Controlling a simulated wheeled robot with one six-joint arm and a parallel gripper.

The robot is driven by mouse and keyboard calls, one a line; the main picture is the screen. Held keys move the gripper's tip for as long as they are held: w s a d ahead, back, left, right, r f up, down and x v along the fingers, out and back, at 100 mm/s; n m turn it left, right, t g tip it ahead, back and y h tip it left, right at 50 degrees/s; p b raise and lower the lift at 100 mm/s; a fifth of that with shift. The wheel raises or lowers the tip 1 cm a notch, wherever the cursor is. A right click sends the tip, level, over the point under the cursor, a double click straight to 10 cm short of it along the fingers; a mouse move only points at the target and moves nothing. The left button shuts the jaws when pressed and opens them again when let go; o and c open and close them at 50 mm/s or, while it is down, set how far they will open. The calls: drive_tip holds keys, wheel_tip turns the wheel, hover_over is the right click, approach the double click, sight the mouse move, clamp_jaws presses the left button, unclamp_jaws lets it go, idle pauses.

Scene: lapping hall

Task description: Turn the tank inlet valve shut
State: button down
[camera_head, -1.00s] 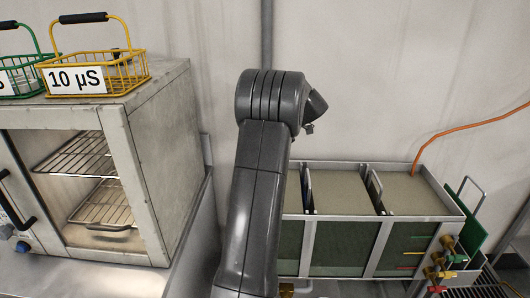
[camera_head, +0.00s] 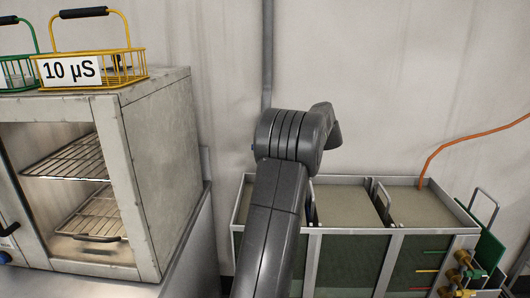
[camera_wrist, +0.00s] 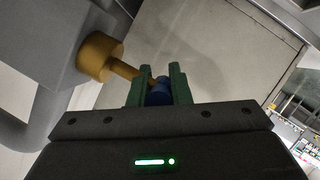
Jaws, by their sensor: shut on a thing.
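In the wrist view, a brass valve body (camera_wrist: 100,57) juts from a grey surface at the upper left, with a thin brass stem running right from it. A blue handle (camera_wrist: 159,93) is at the stem's end. My gripper (camera_wrist: 161,80) has green fingers, one on either side of the blue handle, shut on it. The fingers partly hide the handle, so its turned angle is unclear. In the head view, the tank (camera_head: 397,233) has several compartments and stands right of my arm. My gripper and the blue handle are out of sight there.
An oven (camera_head: 160,170) with an open front and wire racks stands on the left. A yellow basket (camera_head: 135,71) marked 10 µS sits on it. Brass fittings (camera_head: 462,258) with coloured parts stick out at the tank's right end. An orange hose (camera_head: 455,147) enters the tank.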

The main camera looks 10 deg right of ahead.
drive_tip(key=c, duration=1.3)
unclamp_jaws()
drive_tip(key=shift+c, duration=0.2)
drive_tip(key=shift+d, duration=0.1)
drive_tip(key=v, duration=1.3)
drive_tip(key=shift+s+d, duration=0.2)
drive_tip(key=shift+d, duration=0.15)
drive_tip(key=x, duration=1.4)
drive_tip(key=shift+r, duration=0.15)
drive_tip(key=shift+s, duration=0.1)
